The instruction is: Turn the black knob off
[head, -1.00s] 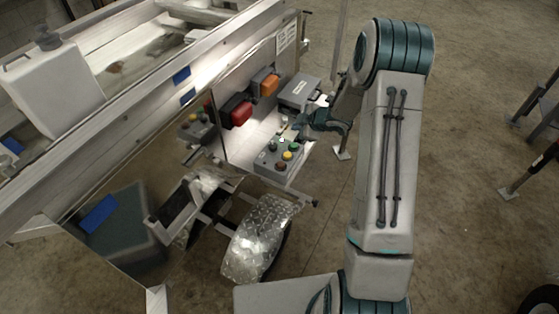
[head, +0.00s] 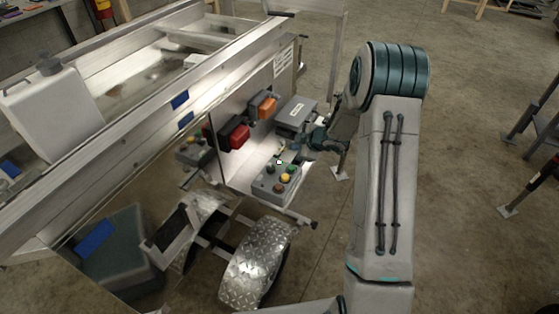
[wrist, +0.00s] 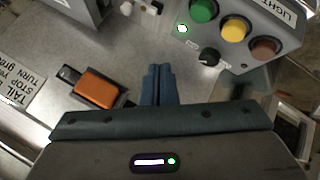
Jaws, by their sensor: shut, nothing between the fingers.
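The black knob (wrist: 208,57) sits on the grey control box (wrist: 262,62), below the green button in the wrist view. My gripper (wrist: 157,72) is shut and empty. Its fingertips are left of and apart from the knob in the wrist view. In the head view my gripper (head: 305,146) is beside the box, towards the back.
Green (wrist: 203,9), yellow (wrist: 235,28) and brown (wrist: 264,48) buttons line the box. Red (head: 234,134) and orange (head: 263,105) lamps are on the trailer side. A grey box (head: 297,115) stands behind.

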